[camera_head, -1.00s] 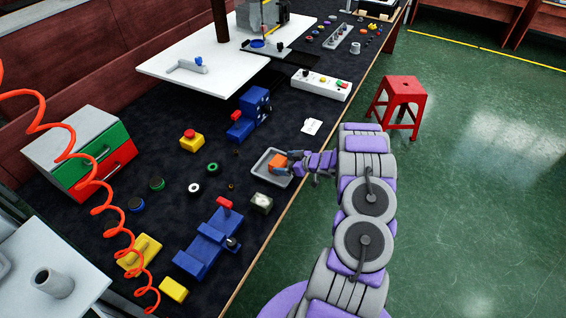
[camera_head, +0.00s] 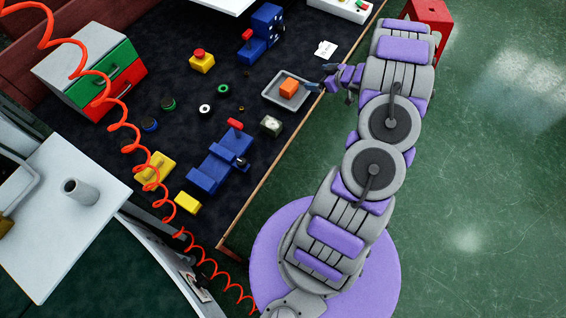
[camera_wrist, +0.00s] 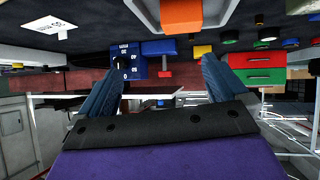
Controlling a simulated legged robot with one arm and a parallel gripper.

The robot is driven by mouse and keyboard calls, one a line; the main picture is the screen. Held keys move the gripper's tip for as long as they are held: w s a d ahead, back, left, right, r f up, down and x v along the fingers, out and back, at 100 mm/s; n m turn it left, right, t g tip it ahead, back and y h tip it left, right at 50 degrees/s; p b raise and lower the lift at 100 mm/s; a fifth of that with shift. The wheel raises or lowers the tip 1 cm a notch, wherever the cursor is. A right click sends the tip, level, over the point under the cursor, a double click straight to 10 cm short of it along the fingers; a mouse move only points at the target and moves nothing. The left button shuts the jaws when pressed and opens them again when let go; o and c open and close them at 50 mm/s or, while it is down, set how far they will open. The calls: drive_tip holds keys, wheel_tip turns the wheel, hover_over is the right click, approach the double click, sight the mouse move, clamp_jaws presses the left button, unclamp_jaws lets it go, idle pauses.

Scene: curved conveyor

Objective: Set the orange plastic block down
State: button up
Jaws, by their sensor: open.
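The orange plastic block (camera_head: 289,87) rests in a shallow grey tray (camera_head: 272,98) near the right edge of the dark table. My gripper (camera_head: 318,77) is open and empty, just right of the block at the tray's right side, apart from the block. In the wrist view, my open gripper (camera_wrist: 165,75) shows two blue fingers spread apart. The orange block (camera_wrist: 181,15) shows beyond and above the fingertips, in the tray (camera_wrist: 212,14), with clear space between it and both fingers.
A white card (camera_head: 326,48) lies beyond the tray. A small meter (camera_head: 271,126) and a blue vise-like tool (camera_head: 222,160) stand nearer. A red stool (camera_head: 430,20) is on the green floor beyond my arm.

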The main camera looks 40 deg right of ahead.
wheel_tip(320, 180, up, 8)
drive_tip(key=w+d+g+h, duration=0.1)
drive_tip(key=w+d+h, duration=0.1)
drive_tip(key=w+h, duration=0.15)
drive_tip(key=s+a+r+m+g+h, duration=0.2)
drive_tip(key=s+a+r, duration=0.1)
drive_tip(key=a+r, duration=0.3)
drive_tip(key=s+a+r+m+g+h, duration=0.2)
drive_tip(key=a+r+g, duration=0.1)
drive_tip(key=r, duration=0.5)
drive_tip(key=s+a+r+g+y, duration=0.2)
drive_tip(key=s+a+g, duration=0.1)
drive_tip(key=s+a, duration=1.2)
drive_tip(key=s+a+r+g+y, duration=0.2)
drive_tip(key=s+a+g+y, duration=0.1)
drive_tip(key=s+a, duration=1.3)
drive_tip(key=a, duration=0.4)
drive_tip(key=shift+s+r+n+g+y, duration=0.3)
drive_tip(key=shift+r+y, duration=0.05)
drive_tip(key=shift+r, duration=0.05)
drive_tip(key=shift+d, duration=0.15)
